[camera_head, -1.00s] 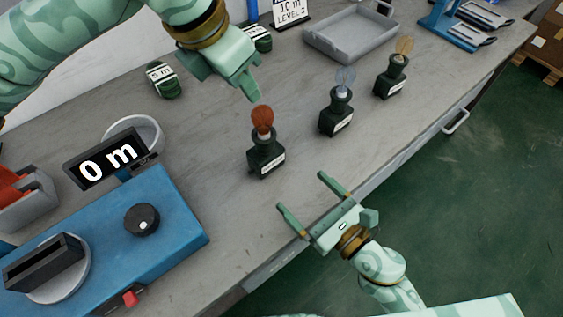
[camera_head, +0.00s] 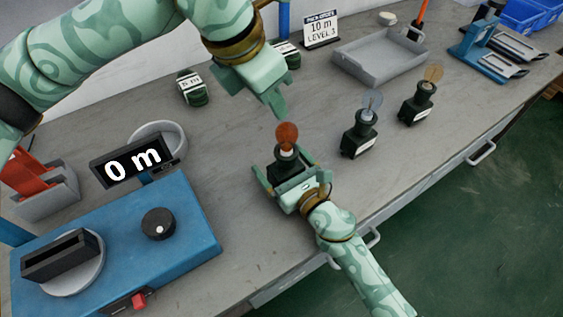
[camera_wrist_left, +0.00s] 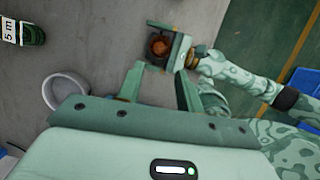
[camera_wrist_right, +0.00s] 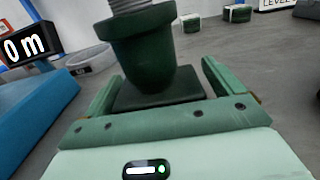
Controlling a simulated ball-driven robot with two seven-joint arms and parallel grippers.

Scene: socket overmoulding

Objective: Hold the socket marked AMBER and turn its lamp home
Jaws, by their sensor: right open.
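Three dark green sockets with lamps stand upright in a row: one with a red-orange lamp (camera_head: 287,135), one with a clear bluish lamp (camera_head: 371,103), one with a yellowish lamp (camera_head: 433,74). Their label words are too small to read; the nearest socket's label is hidden by my right gripper. My right gripper (camera_head: 288,176) is open, its fingers on either side of the red-lamp socket's base. That socket (camera_wrist_right: 150,55) fills the right wrist view between the fingers. My left gripper (camera_head: 275,103) is above and behind the red lamp. In the left wrist view its fingers (camera_wrist_left: 158,82) are apart and empty.
A blue machine (camera_head: 190,225) with a knob and a "0 m" display (camera_head: 131,165) stands at left. Bench is clear between machine and sockets.

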